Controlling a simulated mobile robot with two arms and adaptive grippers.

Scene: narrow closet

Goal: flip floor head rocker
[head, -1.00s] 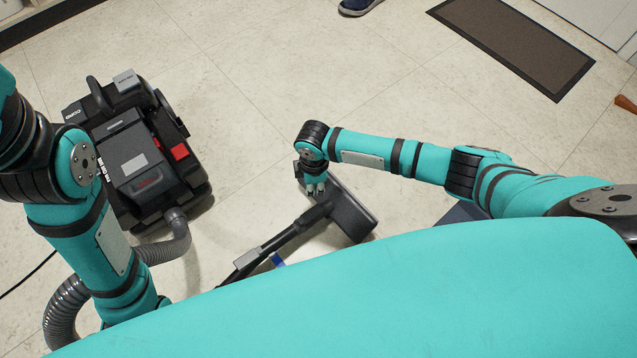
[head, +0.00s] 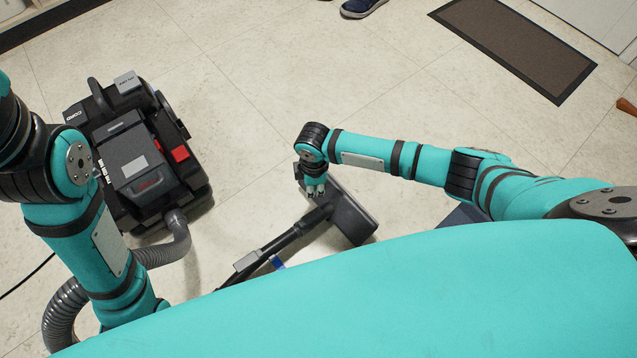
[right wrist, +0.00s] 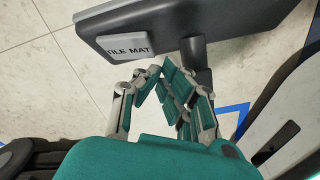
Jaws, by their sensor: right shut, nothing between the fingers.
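The dark grey floor head (head: 352,214) lies on the tiles, joined to a black wand (head: 275,245); it also shows at the top of the right wrist view (right wrist: 240,15). Its rocker (right wrist: 133,44) is a light grey pedal lettered "TILE MAT" on the near edge. My right gripper (head: 316,190) is over the floor head's left part. In the right wrist view its fingertips (right wrist: 155,72) are together and empty, just below and right of the rocker; contact cannot be told. My left arm comes down at the left, its gripper out of sight.
A black vacuum cleaner (head: 140,170) with a red button stands at the left, its grey hose (head: 165,250) curving toward me. A brown mat (head: 515,45) lies at upper right and a shoe (head: 362,8) is at the top. The central floor beyond my right arm is clear.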

